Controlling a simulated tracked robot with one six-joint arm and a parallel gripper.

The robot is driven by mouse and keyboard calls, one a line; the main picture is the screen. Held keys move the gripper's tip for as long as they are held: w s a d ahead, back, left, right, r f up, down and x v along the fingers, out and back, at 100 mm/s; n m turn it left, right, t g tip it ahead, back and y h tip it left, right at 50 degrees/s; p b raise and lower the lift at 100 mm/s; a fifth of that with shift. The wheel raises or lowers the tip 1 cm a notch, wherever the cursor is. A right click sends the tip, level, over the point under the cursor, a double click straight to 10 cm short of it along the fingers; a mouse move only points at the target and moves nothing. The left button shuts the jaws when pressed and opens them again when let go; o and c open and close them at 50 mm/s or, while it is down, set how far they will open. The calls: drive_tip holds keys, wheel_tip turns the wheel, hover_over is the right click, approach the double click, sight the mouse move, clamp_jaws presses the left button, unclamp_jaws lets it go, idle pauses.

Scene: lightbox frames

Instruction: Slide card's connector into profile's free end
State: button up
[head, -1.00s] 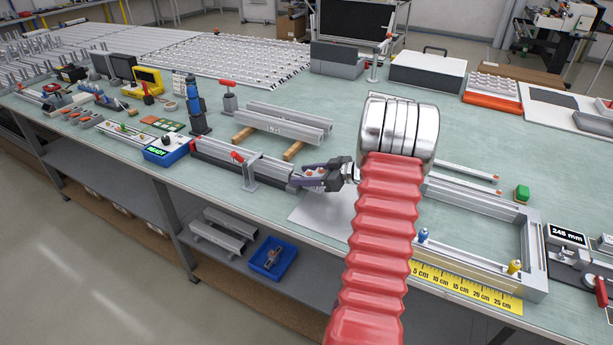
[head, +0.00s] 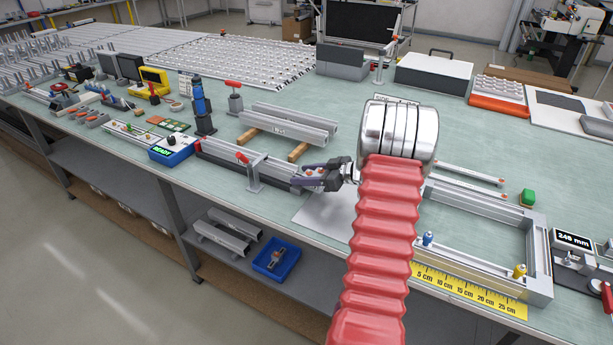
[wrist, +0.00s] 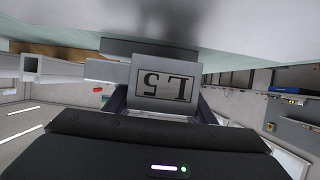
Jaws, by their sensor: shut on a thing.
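My gripper (head: 312,179) is shut on a grey card (wrist: 163,84) marked "L5", which shows upside down in the wrist view. In the head view the card is mostly hidden by the fingers; a small orange-red spot shows between them. The grey profile (head: 225,156) lies in a holder with a red-handled clamp (head: 244,158), and my gripper is at its right, free end. In the wrist view a light grey bar (wrist: 60,69) reaches the card's left side. I cannot tell whether the connector is inside the profile or only against it.
Two grey profiles (head: 290,122) lie on wooden blocks behind the clamp. A grey rectangular frame (head: 540,262) and a yellow ruler (head: 470,298) lie at the right. A pale sheet (head: 318,212) lies below my gripper.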

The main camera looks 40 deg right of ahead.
sight(297, 170)
drive_tip(key=shift+w+a, duration=0.2)
drive_tip(key=shift+w, duration=0.6)
drive_tip(key=shift+w+a, duration=0.2)
drive_tip(key=shift+w, duration=0.55)
drive_tip(key=o, duration=1.2)
drive_tip(key=v, duration=1.3)
drive_tip(key=shift+s, duration=0.4)
drive_tip(key=shift+d, duration=0.15)
